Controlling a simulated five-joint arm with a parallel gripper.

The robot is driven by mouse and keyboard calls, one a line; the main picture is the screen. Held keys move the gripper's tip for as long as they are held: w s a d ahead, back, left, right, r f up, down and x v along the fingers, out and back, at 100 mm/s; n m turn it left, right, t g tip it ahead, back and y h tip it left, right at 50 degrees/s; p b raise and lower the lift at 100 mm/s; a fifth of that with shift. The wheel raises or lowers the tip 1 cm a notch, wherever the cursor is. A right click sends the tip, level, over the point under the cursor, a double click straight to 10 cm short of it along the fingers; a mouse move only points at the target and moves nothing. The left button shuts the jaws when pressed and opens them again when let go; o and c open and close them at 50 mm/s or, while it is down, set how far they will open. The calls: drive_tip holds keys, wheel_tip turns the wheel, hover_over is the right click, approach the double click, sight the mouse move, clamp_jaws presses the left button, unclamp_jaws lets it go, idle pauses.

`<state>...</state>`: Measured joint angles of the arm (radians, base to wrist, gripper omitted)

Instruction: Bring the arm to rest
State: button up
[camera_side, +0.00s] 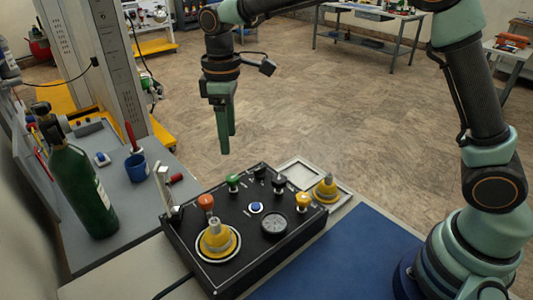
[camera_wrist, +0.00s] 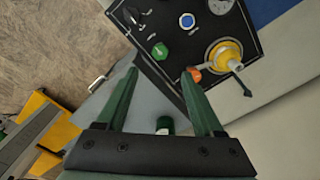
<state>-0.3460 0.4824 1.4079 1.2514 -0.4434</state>
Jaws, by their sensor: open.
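My gripper (camera_side: 226,130) hangs fingers-down above the back left part of the black control panel (camera_side: 180,246), clear of it. Its two green fingers are apart with nothing between them, and they show in the wrist view (camera_wrist: 168,100) too. The panel carries a yellow knob on a round base (camera_side: 216,238), an orange knob (camera_side: 206,203), a green knob (camera_side: 233,181), a blue button (camera_side: 256,208), a gauge (camera_side: 273,223) and a smaller yellow knob (camera_side: 303,200). Black knobs stand along its back.
A green gas bottle (camera_side: 80,185) stands on the grey bench at left, near a blue cup (camera_side: 137,166). A blue mat (camera_side: 340,260) lies in front. The air around my gripper is free.

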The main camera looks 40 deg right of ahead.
drive_tip(key=shift+r, duration=0.65)
drive_tip(key=s+d+r+m+t, duration=0.35)
drive_tip(key=s+d+r, duration=0.3)
drive_tip(key=d, duration=0.25)
drive_tip(key=s+d+f+m+t, duration=0.2)
drive_tip(key=s+d+m, duration=0.3)
drive_tip(key=s+d, duration=0.2)
drive_tip(key=s, duration=0.2)
drive_tip(key=shift+s+f, duration=0.2)
drive_tip(key=shift+s, duration=0.15)
drive_tip(key=shift+r+m, duration=0.1)
drive_tip(key=shift+m, duration=0.15)
